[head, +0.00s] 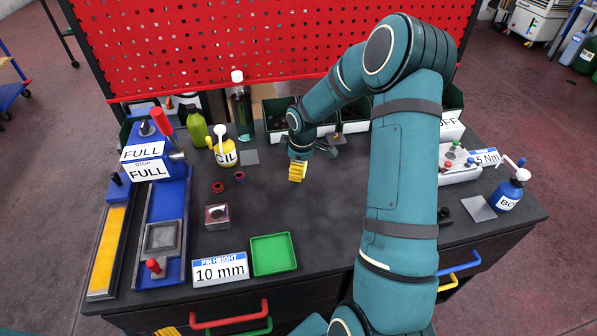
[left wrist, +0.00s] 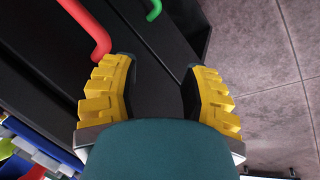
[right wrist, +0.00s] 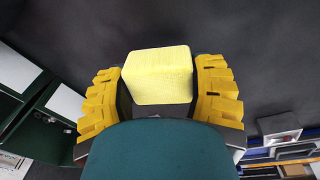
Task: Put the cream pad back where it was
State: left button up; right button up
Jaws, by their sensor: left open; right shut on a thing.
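The cream pad (right wrist: 160,76) is a pale yellow, rounded block in the right wrist view. It sits between the yellow fingers of my right gripper (right wrist: 158,70), which is shut on it. In the head view my right gripper (head: 297,176) is over the back middle of the dark table, pointing down; its fingers hide the pad there. I cannot tell how high the pad is held. My left gripper (left wrist: 160,82) is open and empty in the left wrist view, by the drawer fronts below the table's front edge.
Green bins (head: 355,118) line the back. An oil can (head: 224,152) and a grey square plate (head: 249,157) stand left of my right gripper. A green tray (head: 273,253), a small metal block (head: 217,215) and a blue fixture (head: 160,215) are nearer. The table's middle is clear.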

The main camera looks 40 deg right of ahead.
notch_tip(320, 180, down, 2)
jog(key=shift+w+f, duration=0.1)
jog(key=shift+f, duration=0.1)
jog(key=o, duration=1.2)
jog(key=shift+o, duration=0.2)
